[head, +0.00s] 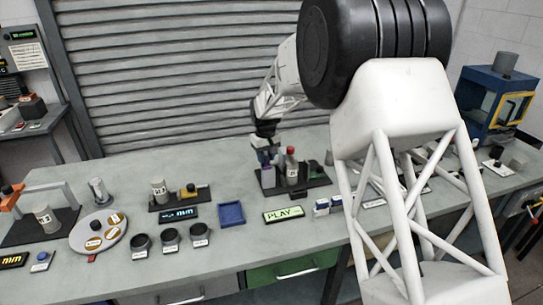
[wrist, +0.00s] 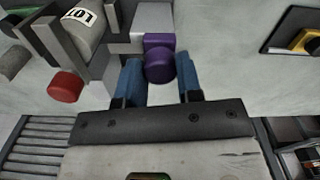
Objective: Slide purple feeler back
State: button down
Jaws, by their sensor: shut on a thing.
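The purple feeler (wrist: 160,60) is a short purple piece with a rounded end and a block behind it. In the wrist view it sits between the two blue fingers of my gripper (wrist: 160,82), which is shut on it. A light grey block (wrist: 153,18) lies just beyond the feeler. In the head view the purple feeler (head: 265,171) shows small on a dark base plate (head: 318,183), under my gripper (head: 264,150). A grey cylinder labelled LOT (wrist: 84,25) stands beside it, with a red knob (wrist: 65,86) near it in the wrist view.
On the bench (head: 140,180) stand a blue tray (head: 231,213), a green PLAY display (head: 284,214), several dark cups and a round grey plate (head: 98,245). A blue machine (head: 490,105) is at the right. Bench behind the blue tray is clear.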

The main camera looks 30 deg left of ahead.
jog(key=shift+s+a, duration=0.15)
jog(key=c, duration=0.8)
grip_release()
jog(key=shift+r, duration=0.1)
jog(key=shift+r, duration=3.8)
